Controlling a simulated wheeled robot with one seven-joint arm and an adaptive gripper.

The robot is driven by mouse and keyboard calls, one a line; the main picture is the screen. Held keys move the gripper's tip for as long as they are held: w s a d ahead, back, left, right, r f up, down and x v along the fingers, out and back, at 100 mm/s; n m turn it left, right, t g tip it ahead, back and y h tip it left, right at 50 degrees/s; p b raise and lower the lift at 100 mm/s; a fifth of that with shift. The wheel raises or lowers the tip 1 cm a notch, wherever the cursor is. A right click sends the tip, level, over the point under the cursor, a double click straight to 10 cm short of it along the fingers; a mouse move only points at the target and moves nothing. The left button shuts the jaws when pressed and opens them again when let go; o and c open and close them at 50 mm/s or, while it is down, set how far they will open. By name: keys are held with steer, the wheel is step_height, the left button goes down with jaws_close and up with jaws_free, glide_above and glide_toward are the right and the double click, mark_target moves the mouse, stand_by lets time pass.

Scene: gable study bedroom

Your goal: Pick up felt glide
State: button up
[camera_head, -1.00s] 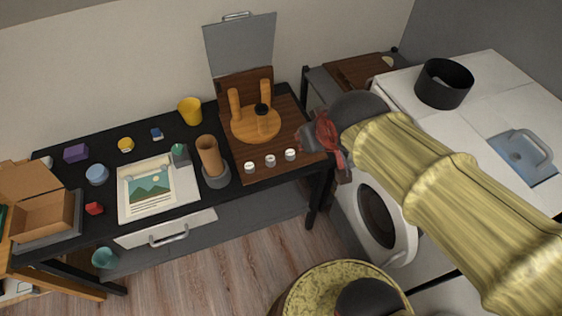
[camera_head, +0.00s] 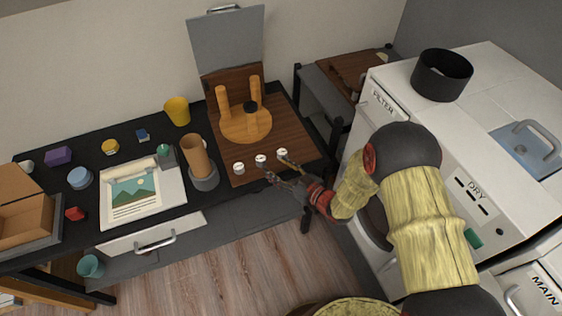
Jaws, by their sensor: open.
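Three small white-topped pieces, which look like the felt glides, stand in a row on the front of a brown board (camera_head: 293,135): the left one (camera_head: 238,168), the middle one (camera_head: 261,159) and the right one (camera_head: 282,153). Behind them is a round wooden stool (camera_head: 240,127) with its legs up; one leg has a dark tip (camera_head: 250,106). My gripper (camera_head: 272,168) is open at the board's front edge, with its fingers close to the middle and right glides. I cannot tell whether it touches either. No glide shows held.
A brown cup on a grey base (camera_head: 201,165) stands left of the board. A picture sheet (camera_head: 140,192), a yellow cup (camera_head: 177,110) and an open box (camera_head: 25,215) are further left. The white machine (camera_head: 470,190) is close on the right.

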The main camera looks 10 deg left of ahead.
mark_target(264, 162)
steer(key=shift+s+f, duration=0.3)
steer(key=shift+w+a+f+y, duration=0.1)
steer(key=shift+a+y, duration=0.2)
steer(key=shift+b+x, duration=1.2)
steer(key=shift+x, duration=2.4)
steer(key=shift+c, duration=0.9)
steer(key=c, duration=0.8)
steer(key=shift+c, duration=0.5)
